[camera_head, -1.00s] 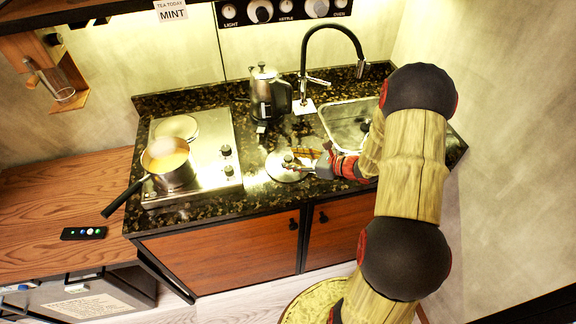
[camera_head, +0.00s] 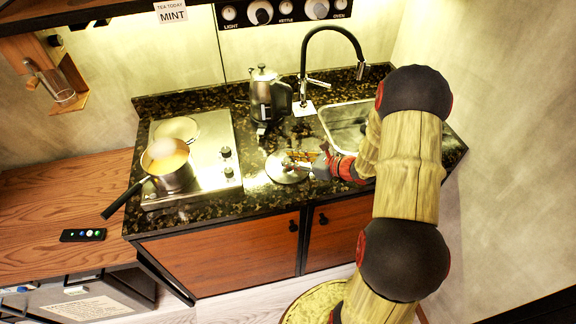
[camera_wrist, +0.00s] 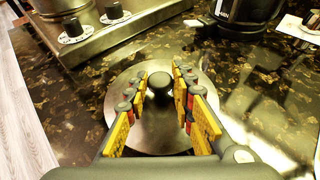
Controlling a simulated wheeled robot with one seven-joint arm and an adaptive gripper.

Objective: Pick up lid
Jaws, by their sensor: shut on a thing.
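The lid (camera_head: 276,174) is a round, shiny metal disc with a dark knob, at the counter's front middle between the stove and the sink. In the wrist view the lid (camera_wrist: 150,130) lies below the fingers and its black knob (camera_wrist: 155,84) stands between them. My gripper (camera_head: 296,161) reaches in from the right; in the wrist view its yellow-padded fingers (camera_wrist: 163,80) close on the knob. I cannot tell whether the lid is resting on the counter or slightly lifted.
A saucepan (camera_head: 170,177) sits on the stove plate (camera_head: 213,165) to the left, its handle over the counter's edge. A steel kettle (camera_head: 262,93) stands behind the lid. The faucet (camera_head: 303,75) and sink (camera_head: 343,117) are behind and right.

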